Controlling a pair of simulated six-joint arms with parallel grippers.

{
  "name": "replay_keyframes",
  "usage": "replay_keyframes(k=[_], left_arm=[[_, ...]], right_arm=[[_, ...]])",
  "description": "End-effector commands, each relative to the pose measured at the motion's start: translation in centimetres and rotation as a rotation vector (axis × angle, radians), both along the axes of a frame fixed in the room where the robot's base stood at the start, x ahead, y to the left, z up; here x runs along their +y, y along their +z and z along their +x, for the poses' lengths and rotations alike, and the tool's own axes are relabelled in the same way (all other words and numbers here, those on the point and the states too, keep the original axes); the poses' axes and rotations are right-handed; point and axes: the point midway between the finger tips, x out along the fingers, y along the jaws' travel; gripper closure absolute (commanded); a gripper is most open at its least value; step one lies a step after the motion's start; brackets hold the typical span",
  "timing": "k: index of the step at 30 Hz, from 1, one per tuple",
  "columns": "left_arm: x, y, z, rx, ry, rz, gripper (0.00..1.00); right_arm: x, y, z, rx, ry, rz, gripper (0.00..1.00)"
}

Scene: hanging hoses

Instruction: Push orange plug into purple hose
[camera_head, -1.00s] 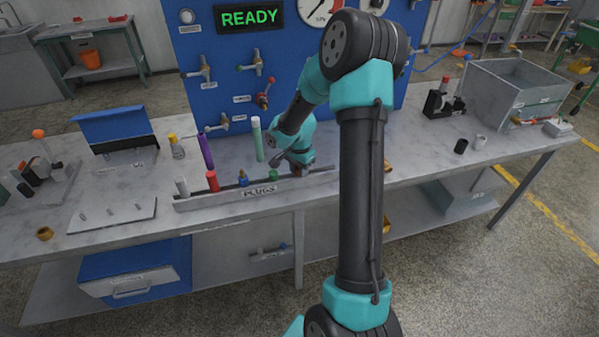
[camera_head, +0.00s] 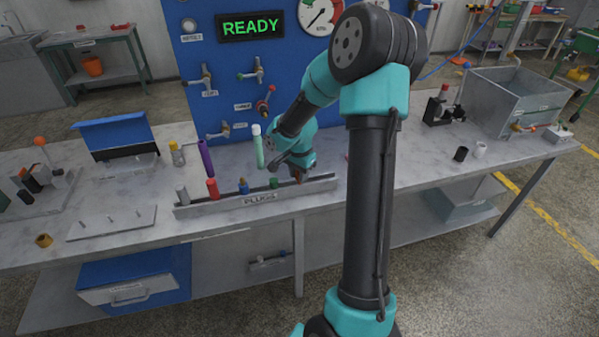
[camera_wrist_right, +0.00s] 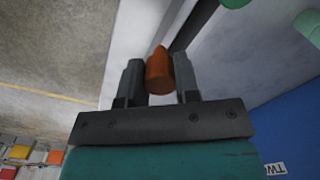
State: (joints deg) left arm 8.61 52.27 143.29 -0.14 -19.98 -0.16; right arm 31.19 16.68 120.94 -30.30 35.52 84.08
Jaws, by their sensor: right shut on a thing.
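The orange plug (camera_wrist_right: 159,72) sits between the two fingers of my right gripper (camera_wrist_right: 160,82) in the right wrist view. My right gripper (camera_head: 298,178) is shut on it, at the right end of the plug rack (camera_head: 255,199) in the head view. The plug itself is mostly hidden by the gripper there. The purple hose (camera_head: 206,157) hangs behind the left half of the rack, tilted slightly. My left gripper is in neither view.
Red (camera_head: 212,188), blue (camera_head: 244,186) and green (camera_head: 273,183) plugs stand in the rack with a grey one (camera_head: 182,194). A mint hose (camera_head: 258,147) hangs close left of my right arm. A blue panel (camera_head: 225,80) stands behind.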

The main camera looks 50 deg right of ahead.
Motion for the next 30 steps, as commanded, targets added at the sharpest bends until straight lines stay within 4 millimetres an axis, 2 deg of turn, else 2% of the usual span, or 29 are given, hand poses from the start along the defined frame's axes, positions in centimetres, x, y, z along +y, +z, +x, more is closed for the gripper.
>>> replay_keyframes(k=[12, 16, 21, 30], left_arm=[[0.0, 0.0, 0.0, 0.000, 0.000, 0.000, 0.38], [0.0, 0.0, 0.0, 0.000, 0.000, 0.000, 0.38], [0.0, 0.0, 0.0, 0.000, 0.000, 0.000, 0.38], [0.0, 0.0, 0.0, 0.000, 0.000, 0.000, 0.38]], right_arm=[[7.8, 0.9, -5.5, 0.000, 0.003, 0.001, 0.93], [9.6, 1.1, -6.8, 0.001, 0.002, 0.000, 0.93], [10.8, 1.3, -7.6, -0.001, 0.000, 0.000, 0.93], [11.1, 1.2, -7.8, 0.000, 0.000, 0.000, 0.93]])
